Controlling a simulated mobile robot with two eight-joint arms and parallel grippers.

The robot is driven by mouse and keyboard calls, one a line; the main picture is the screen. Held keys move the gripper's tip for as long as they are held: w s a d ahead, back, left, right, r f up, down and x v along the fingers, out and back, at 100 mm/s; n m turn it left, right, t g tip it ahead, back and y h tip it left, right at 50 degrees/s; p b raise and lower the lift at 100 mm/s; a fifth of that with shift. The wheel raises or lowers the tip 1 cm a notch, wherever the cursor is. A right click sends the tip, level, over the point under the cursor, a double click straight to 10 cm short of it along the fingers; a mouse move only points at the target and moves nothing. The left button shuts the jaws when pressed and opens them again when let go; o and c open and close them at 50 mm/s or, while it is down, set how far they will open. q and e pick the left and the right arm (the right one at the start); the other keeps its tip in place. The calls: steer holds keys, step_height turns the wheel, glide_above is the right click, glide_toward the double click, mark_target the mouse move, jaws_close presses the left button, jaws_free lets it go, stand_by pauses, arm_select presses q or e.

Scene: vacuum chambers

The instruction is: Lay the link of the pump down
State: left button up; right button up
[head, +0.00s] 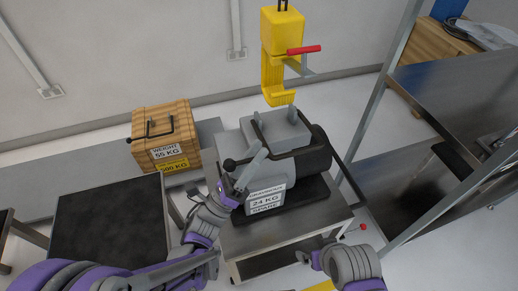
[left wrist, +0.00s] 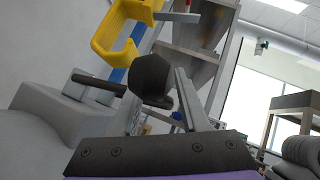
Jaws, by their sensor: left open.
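The grey pump (head: 262,180), labelled 24 KG and SPARE, sits on a dark mat on a small cart. A dark bar runs across its top and ends at the left in a round black knob (head: 229,164); I take this bar for the link. The knob looks large in the left wrist view (left wrist: 152,78), with the dark rod (left wrist: 95,82) running left from it. My left gripper (head: 243,178) is open close beside the knob; whether it touches the bar I cannot tell. My right gripper (head: 308,258) is low in the head view, away from the pump, its jaws unclear.
A yellow hoist hook (head: 273,75) with a red lever (head: 303,50) hangs just above the pump. A wooden weight crate (head: 165,135) stands at left behind a dark-topped table (head: 110,220). A metal frame with shelves (head: 450,85) stands at right.

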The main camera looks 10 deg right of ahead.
arm_select(q)
steer(key=b+v, duration=0.1)
steer(key=v, duration=0.8)
steer(key=shift+f, duration=0.15)
steer(key=shift+s+a, duration=0.1)
steer(key=shift+a, duration=0.05)
